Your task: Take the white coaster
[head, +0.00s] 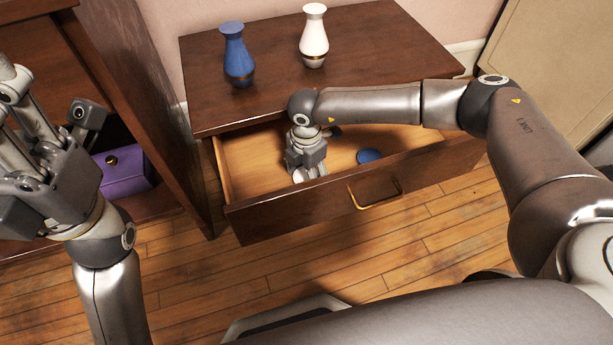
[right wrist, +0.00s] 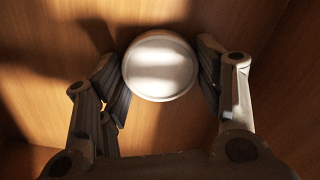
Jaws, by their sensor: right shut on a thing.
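The white coaster (head: 298,176) is a small round disc in the open drawer (head: 240,165), near its left end. My right gripper (head: 310,172) reaches down into the drawer and is shut on the coaster, partly hiding it in the head view. In the right wrist view the coaster (right wrist: 160,66) sits between the two fingers of my right gripper (right wrist: 164,82), above or on the wooden drawer bottom; I cannot tell which. My left gripper (head: 55,115) is raised at the left, its fingers spread and empty.
A blue coaster (head: 369,156) lies further right in the drawer. A blue vase (head: 237,55) and a white vase (head: 314,36) stand on the cabinet top (head: 270,80). A purple box (head: 122,168) sits in the dark cabinet at left. The drawer front has a brass handle (head: 375,197).

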